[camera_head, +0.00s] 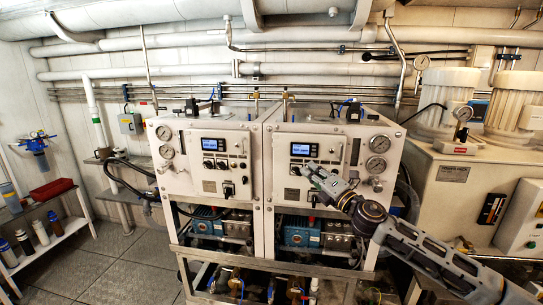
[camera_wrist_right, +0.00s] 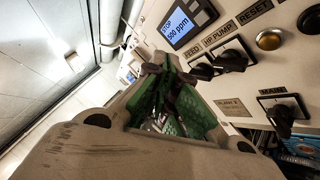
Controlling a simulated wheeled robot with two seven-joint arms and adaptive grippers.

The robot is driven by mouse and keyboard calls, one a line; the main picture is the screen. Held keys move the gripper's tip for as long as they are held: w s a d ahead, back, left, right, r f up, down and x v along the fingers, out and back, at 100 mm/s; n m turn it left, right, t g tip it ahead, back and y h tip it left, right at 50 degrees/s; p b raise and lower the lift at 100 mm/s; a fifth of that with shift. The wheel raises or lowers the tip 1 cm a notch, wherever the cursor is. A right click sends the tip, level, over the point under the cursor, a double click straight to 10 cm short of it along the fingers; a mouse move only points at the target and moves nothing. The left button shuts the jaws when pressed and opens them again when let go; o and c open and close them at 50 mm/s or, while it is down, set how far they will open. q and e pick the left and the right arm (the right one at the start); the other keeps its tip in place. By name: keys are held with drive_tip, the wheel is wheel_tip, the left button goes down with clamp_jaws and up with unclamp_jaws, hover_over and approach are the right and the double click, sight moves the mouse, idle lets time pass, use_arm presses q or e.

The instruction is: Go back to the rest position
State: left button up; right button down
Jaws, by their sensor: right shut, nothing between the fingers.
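My right arm comes in from the lower right in the head view. Its gripper (camera_head: 308,172) is in front of the right watermaker panel (camera_head: 288,186), just below the lit display (camera_head: 301,149). In the right wrist view my right gripper (camera_wrist_right: 165,78) is shut and empty, its green-padded fingers reaching toward the panel. The wrist display (camera_wrist_right: 188,25) reads STOP and 500 ppm. Black FEED, HP PUMP and MAIN knobs sit right of the fingers. I cannot tell whether the fingertips touch the panel. My left gripper is not in view.
The left watermaker panel (camera_head: 205,165) stands beside the right one. A shelf (camera_head: 65,230) with bottles stands at the left. Floor (camera_head: 115,255) is clear between shelf and frame.

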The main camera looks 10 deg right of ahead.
drive_tip(key=s+f+m+g+h, duration=0.3)
drive_tip(key=s+f+m+h, duration=0.3)
drive_tip(key=f+m, duration=0.55)
drive_tip(key=s+f+m+g+h, duration=0.2)
drive_tip(key=s+f+m+h, duration=0.2)
drive_tip(key=s+f+m, duration=0.75)
drive_tip(key=s+d+f+m+g, duration=0.1)
drive_tip(key=s+f+m+g, duration=0.1)
drive_tip(key=s+f+g, duration=0.55)
drive_tip(key=s+d+f+m+g, duration=0.1)
drive_tip(key=s+f+m+g, duration=0.1)
drive_tip(key=s+f, duration=0.95)
drive_tip(key=s+f+g, duration=0.1)
drive_tip(key=s+f, duration=0.2)
drive_tip(key=f, duration=1.2)
drive_tip(key=s+f+g, duration=0.1)
drive_tip(key=s+f, duration=0.1)
drive_tip(key=f, duration=1.3)
drive_tip(key=s+d+f, duration=0.2)
drive_tip(key=s+f, duration=0.8)
drive_tip(key=s, duration=0.1)
drive_tip(key=s+d+f, duration=0.2)
drive_tip(key=s+f, duration=0.8)
drive_tip(key=s, duration=0.1)
drive_tip(key=shift+s+d+g+y, duration=0.25)
drive_tip(key=shift+g+y, duration=0.05)
drive_tip(key=shift+g, duration=0.15)
